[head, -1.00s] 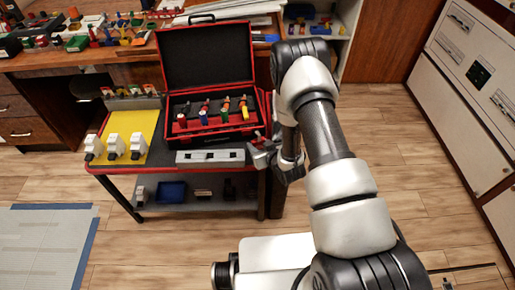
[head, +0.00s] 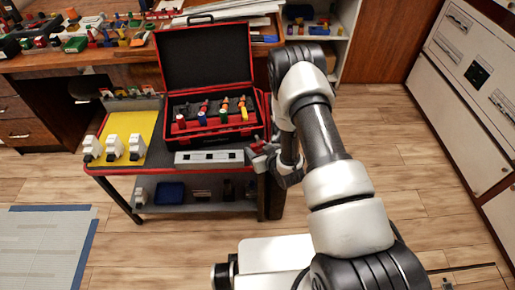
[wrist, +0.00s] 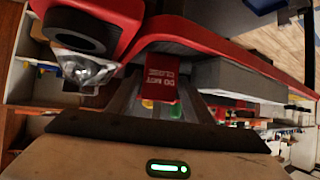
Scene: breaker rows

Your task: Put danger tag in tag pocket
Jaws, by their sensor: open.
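The red danger tag (wrist: 161,77), with white "DO NOT CLOSE" lettering, shows in the wrist view near the middle, in front of my gripper (wrist: 160,100). The dark jaws lie on either side of the tag's lower part; contact cannot be told. In the head view my gripper (head: 258,150) is at the right front corner of the trolley (head: 150,171), with a small red patch beside it. A grey slotted block (head: 210,157) lies along the trolley's front edge, left of my gripper. I cannot tell which thing is the tag pocket.
An open black and red case (head: 207,75) holding coloured-handled items stands on the trolley. A yellow panel (head: 133,132) with white breakers is at its left. A workbench (head: 100,58) is behind. White cabinets (head: 465,90) stand at right. Floor between is clear.

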